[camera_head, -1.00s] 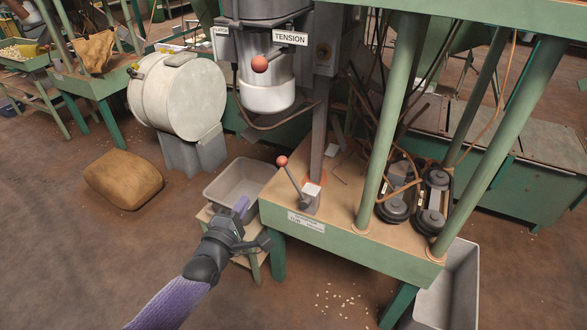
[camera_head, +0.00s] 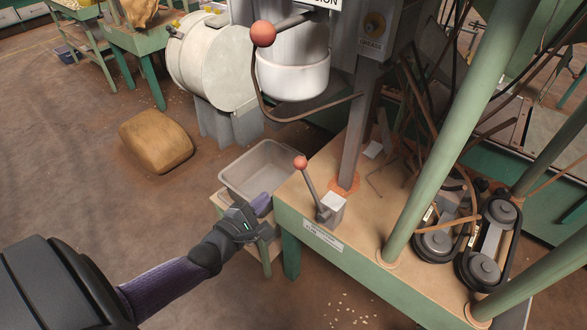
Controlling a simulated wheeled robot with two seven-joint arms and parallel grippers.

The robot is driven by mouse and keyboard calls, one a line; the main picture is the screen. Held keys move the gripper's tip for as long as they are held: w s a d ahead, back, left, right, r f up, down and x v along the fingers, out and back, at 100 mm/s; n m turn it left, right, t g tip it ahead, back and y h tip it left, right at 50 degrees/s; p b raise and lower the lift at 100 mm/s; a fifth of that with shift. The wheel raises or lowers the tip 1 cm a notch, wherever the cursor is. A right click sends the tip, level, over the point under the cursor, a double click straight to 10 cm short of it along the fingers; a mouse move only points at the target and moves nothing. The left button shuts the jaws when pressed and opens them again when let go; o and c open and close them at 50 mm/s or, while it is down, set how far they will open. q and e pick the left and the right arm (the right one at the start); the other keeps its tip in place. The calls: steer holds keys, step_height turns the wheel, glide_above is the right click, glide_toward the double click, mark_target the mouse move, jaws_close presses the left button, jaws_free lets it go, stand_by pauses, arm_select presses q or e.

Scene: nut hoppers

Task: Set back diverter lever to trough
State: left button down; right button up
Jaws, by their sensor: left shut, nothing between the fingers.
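The diverter lever (camera_head: 309,187) is a dark rod with a red ball knob (camera_head: 300,162), rising from a light block (camera_head: 332,207) at the near left corner of the green-edged bench. It tilts up and to the left. A label plate (camera_head: 323,236) is on the bench edge below it, its text too small to read. A grey trough-like bin (camera_head: 262,168) stands just left of the bench on a low stand. My left gripper (camera_head: 264,207) is shut and empty, over the near edge of that bin, left of and below the lever, not touching it. My right gripper is not in view.
A larger red-knobbed lever (camera_head: 263,33) and a white cylinder (camera_head: 293,75) hang above the bench. Green posts (camera_head: 452,120) and belt pulleys (camera_head: 487,240) stand on the right. A sack (camera_head: 156,141) lies on the floor at left. Bare floor is free around my left arm.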

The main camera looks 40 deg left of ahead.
mark_target(312, 189)
arm_select(q)
steer(key=w+f+b, duration=0.1)
steer(key=w+b, duration=0.4)
steer(key=w, duration=0.5)
steer(key=d+r+p, duration=0.1)
steer(key=s+d+r+p, duration=0.1)
steer(key=d+p, duration=0.1)
steer(key=shift+s+r, duration=0.1)
steer(key=shift+r, duration=0.05)
steer(key=shift+d+r, duration=0.1)
